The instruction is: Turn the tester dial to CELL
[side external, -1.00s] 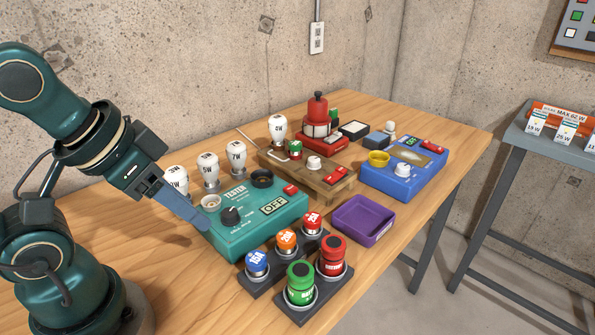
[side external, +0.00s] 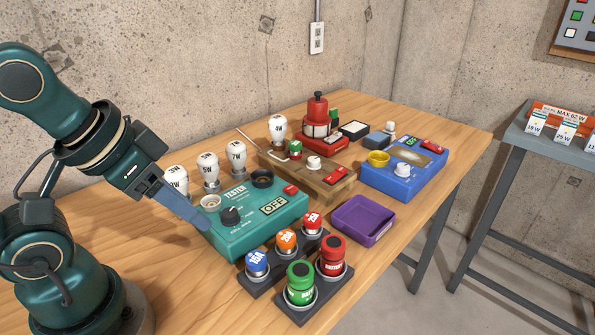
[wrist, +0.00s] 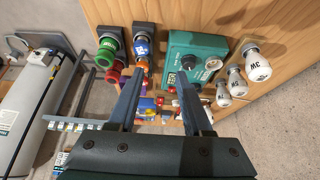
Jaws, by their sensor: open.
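The tester (side external: 236,243) is a teal box on the wooden table, and its display (side external: 273,205) reads OFF. Its black dial (side external: 230,215) sits at the near left of its top. The dial also shows in the wrist view (wrist: 188,62), close to one fingertip. The dial's small lettering is too small to read. My gripper (side external: 203,223) is at the tester's left edge, just left of the dial, and holds nothing. In the wrist view its fingers (wrist: 157,76) are spread apart. I cannot tell if a finger touches the tester.
Several white bulbs (side external: 209,168) stand behind the tester. A dark rack (side external: 262,283) with coloured fuses and the green (side external: 300,283) and red (side external: 332,256) cylinders is in front. A purple tray (side external: 363,221), a wooden board (side external: 318,196) and a blue device (side external: 400,182) lie to the right.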

